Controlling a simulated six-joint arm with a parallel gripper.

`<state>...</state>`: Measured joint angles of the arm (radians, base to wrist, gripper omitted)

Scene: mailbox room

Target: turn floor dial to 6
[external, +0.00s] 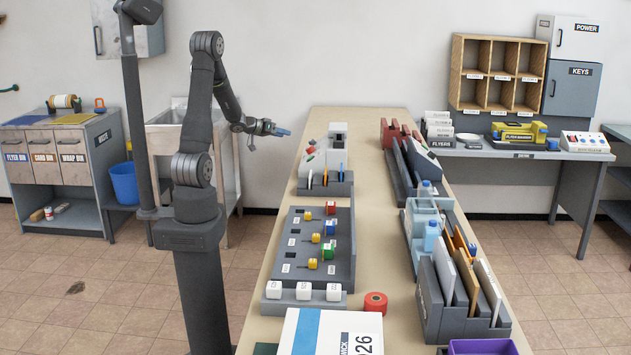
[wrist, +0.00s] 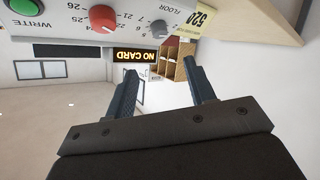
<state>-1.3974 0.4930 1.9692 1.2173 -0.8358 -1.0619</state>
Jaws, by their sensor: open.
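In the wrist view, which looks upside down, a pale panel crosses the top. It carries a small grey knob (wrist: 160,29) beside the word FLOOR, and a larger red knob (wrist: 103,18) with numbers such as 21 and 26 near it. The knobs' exact settings are too small to tell. My gripper (wrist: 158,80) is open and empty, apart from both knobs. In the external view my gripper (external: 282,132) hangs left of the light grey machine (external: 325,155) at the table's far end. The dial faces do not read clearly there.
The wrist view also shows a green button (wrist: 24,8) by WRITE, a NO CARD display (wrist: 136,56) and a yellow 520 tag (wrist: 204,18). On the table (external: 370,240) stand a grey tray (external: 285,225) of coloured blocks and several racks at right.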

